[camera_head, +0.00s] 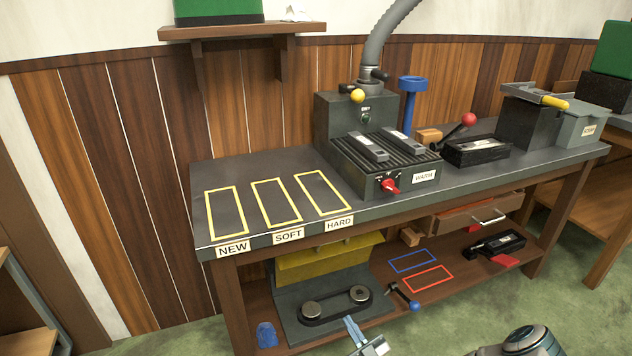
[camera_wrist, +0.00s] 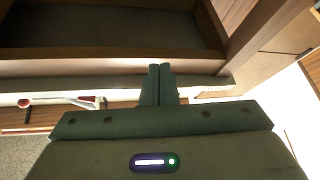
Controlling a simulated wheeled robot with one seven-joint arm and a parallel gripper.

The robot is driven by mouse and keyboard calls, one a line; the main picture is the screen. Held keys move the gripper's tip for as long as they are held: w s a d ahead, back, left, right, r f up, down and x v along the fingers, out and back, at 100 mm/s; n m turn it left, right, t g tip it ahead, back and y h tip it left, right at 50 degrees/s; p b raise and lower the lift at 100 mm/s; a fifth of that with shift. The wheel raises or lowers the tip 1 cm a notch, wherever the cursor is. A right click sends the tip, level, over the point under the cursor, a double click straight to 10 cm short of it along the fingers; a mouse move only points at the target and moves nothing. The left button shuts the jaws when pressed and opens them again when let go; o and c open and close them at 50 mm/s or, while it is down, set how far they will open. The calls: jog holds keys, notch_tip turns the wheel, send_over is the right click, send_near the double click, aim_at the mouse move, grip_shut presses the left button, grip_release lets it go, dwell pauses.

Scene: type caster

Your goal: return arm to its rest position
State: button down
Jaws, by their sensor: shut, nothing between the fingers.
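My gripper (camera_wrist: 160,72) shows in the wrist view with its two dark fingers pressed together and nothing between them. Beyond the fingertips is a wooden edge with a dark recess (camera_wrist: 110,25) behind it. I cannot tell whether the fingers touch anything. In the head view, a rounded grey part of my arm (camera_head: 525,342) shows at the bottom right.
The workbench (camera_head: 290,168) carries a ribbed machine (camera_head: 350,160), a blue stand (camera_head: 412,95) and a red-knobbed lever device (camera_head: 475,150). Three yellow outlines labelled NEW, SOFT and HARD are empty. The lower shelf (camera_head: 455,293) holds a yellow box (camera_head: 325,262) and tools. Green floor (camera_head: 590,315) is clear at right.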

jog(key=s+a+r+n+g+y+p, duration=0.25)
jog(key=s+r+n+g+p, duration=0.2)
jog(key=r+n+g, duration=0.8)
jog(key=s+a+r+n+g+y+p, duration=0.25)
jog(key=s+r+n+g, duration=0.45)
jog(key=n, duration=1)
jog(key=s+d+r+n+t+h+p, duration=0.1)
jog(key=s+d+r+n+h+p, duration=0.2)
jog(key=r+n, duration=0.7)
jog(key=s+d+r+n+t+h+p, duration=0.1)
jog(key=s+d+r+n+h+p, duration=0.3)
jog(key=r+n+h+p, duration=0.3)
jog(key=s+d+r+n+t+h+p, duration=0.1)
jog(key=s+d+r+n+h+p, duration=0.2)
jog(key=r+n, duration=1.2)
jog(key=h+p, duration=0.2)
jog(key=h, duration=0.3)
jog(key=shift+s+d+r, duration=0.25)
jog(key=shift+s+r, duration=0.05)
jog(key=shift+r, duration=0.1)
